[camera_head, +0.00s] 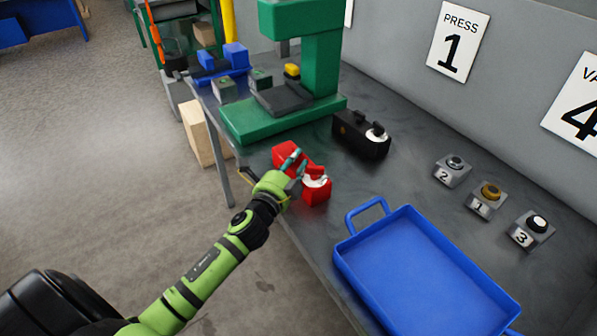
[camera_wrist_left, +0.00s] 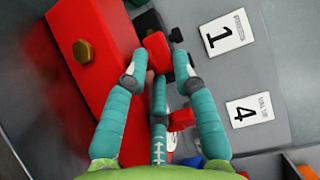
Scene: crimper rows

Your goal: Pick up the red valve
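The red valve (camera_head: 318,188) lies near the front edge of the grey table, a blocky red body with a white round part on top. My left gripper (camera_head: 297,163) is over it and hides part of it. In the left wrist view, the valve's red body (camera_wrist_left: 88,50) with a brass bolt fills the left side. The teal fingers (camera_wrist_left: 158,72) are spread apart there, with a smaller red part of the valve showing between and beyond the tips. I cannot tell whether any finger touches it. My right gripper is not in view.
A similar black valve (camera_head: 361,135) stands behind the red one. A green press (camera_head: 290,90) is at the back left, and a blue tray (camera_head: 425,275) at the front right. Several numbered buttons (camera_head: 486,198) sit along the right side. A grey wall (camera_head: 400,50) stands behind the table.

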